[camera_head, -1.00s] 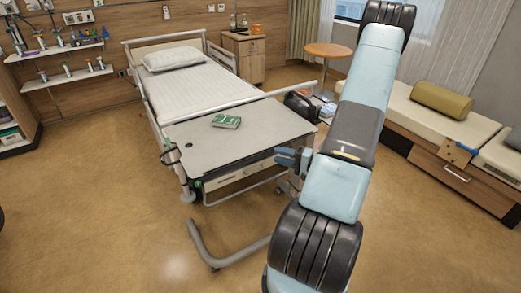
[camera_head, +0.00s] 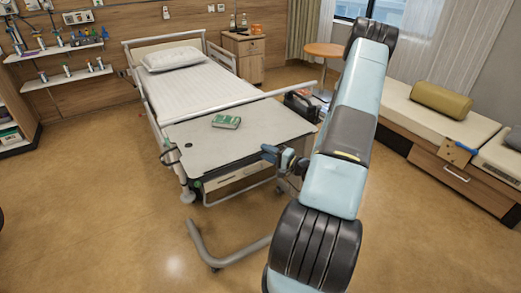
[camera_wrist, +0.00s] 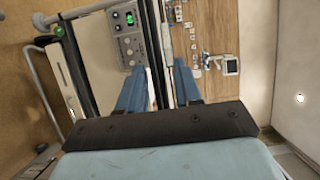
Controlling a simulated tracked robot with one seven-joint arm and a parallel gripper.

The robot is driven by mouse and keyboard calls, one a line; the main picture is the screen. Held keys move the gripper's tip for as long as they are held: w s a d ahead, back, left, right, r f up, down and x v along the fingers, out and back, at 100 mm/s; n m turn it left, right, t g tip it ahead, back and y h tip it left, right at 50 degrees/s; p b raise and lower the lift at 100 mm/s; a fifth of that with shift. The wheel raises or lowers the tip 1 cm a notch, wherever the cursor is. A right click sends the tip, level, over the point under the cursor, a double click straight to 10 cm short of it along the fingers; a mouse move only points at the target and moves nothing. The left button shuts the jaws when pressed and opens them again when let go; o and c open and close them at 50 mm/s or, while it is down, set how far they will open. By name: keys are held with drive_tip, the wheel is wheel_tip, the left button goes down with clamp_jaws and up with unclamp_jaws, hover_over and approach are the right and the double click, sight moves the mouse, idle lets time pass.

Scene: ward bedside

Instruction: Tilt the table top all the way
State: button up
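The overbed table top (camera_head: 200,148) is a flat grey-beige panel across the foot of the bed in the head view. It looks about level. A green book (camera_head: 226,122) lies on it. My gripper (camera_head: 268,153) is at its front edge, right of the middle. In the sideways wrist view, my gripper's two blue fingers (camera_wrist: 161,68) are apart, one on each side of a narrow pale strip, which looks like the table top nearly edge-on. I cannot tell whether they touch it. Part of the front edge is hidden by my gripper.
The table's curved metal floor leg (camera_head: 205,250) reaches forward. The bed (camera_head: 185,85) with a white pillow is behind the table. A bench (camera_head: 400,110) with an olive bolster stands at the right. Floor at left is clear.

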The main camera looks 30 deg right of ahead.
sight(260, 150)
drive_tip(key=shift+x, duration=1.9)
clamp_jaws()
